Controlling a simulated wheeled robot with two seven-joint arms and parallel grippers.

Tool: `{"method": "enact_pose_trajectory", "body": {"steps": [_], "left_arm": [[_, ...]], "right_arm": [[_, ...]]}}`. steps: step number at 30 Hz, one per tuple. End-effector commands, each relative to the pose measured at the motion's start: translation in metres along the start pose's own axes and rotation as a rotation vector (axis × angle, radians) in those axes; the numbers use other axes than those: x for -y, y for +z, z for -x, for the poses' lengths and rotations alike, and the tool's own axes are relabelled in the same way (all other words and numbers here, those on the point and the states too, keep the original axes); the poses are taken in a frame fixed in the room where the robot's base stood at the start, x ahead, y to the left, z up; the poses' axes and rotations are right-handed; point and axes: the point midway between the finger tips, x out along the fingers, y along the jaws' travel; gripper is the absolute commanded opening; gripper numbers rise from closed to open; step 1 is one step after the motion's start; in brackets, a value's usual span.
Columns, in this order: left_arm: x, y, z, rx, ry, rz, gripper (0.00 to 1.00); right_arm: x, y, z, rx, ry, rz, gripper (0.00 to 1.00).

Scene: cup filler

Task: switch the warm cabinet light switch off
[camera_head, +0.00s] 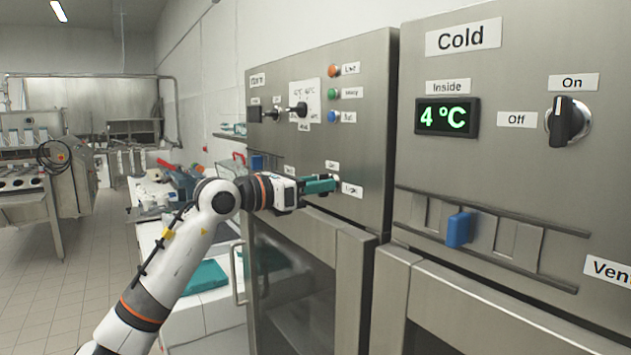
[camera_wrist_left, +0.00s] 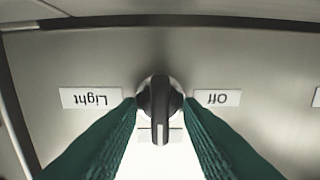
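The warm cabinet's light switch (camera_wrist_left: 160,98) is a dark round knob with a raised bar grip, seen upside down in the left wrist view. Its bar stands upright in that view, between the Light label (camera_wrist_left: 91,98) and the Off label (camera_wrist_left: 217,98). My left gripper (camera_head: 335,184) is at the warm cabinet's lower panel (camera_head: 362,150), and its green fingers largely hide the knob in the head view. In the wrist view the fingers are apart on either side of the knob, with gaps to the bar. My right gripper is not in view.
Above are two dark knobs (camera_head: 297,110) and coloured lamps (camera_head: 333,91). A blue slider (camera_head: 256,162) sits to the left. The cold cabinet (camera_head: 470,160) stands at right with its own knob (camera_head: 567,121) and a blue slider (camera_head: 459,230). A glass door (camera_head: 290,290) is below.

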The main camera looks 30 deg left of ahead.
Motion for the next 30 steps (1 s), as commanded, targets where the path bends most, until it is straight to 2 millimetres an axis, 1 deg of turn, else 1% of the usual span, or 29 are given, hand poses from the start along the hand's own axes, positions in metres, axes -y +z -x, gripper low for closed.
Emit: {"method": "enact_pose_trajectory", "body": {"steps": [4,10,17,22,26,30], "left_arm": [[0.0001,0.0003,0.0001,0.0,0.0,0.0,0.33],[0.0003,0.0003,0.0003,0.0,0.0,0.001,0.0],[0.0004,0.0002,0.0004,0.0,-0.001,0.006,0.0],[0.0007,0.0,0.0004,0.0,-0.001,0.043,0.0],[0.001,-0.0002,0.0004,0.0,0.0,0.107,0.0],[0.0015,-0.0003,0.0004,0.0,0.0,0.21,0.0]], "right_arm": [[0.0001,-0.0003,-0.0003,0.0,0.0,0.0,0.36],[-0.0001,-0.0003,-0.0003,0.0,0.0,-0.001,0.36],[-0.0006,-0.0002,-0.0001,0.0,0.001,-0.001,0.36],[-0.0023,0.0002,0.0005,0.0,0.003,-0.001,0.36],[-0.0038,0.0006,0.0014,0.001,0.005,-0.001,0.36],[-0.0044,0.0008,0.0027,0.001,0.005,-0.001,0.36]]}}
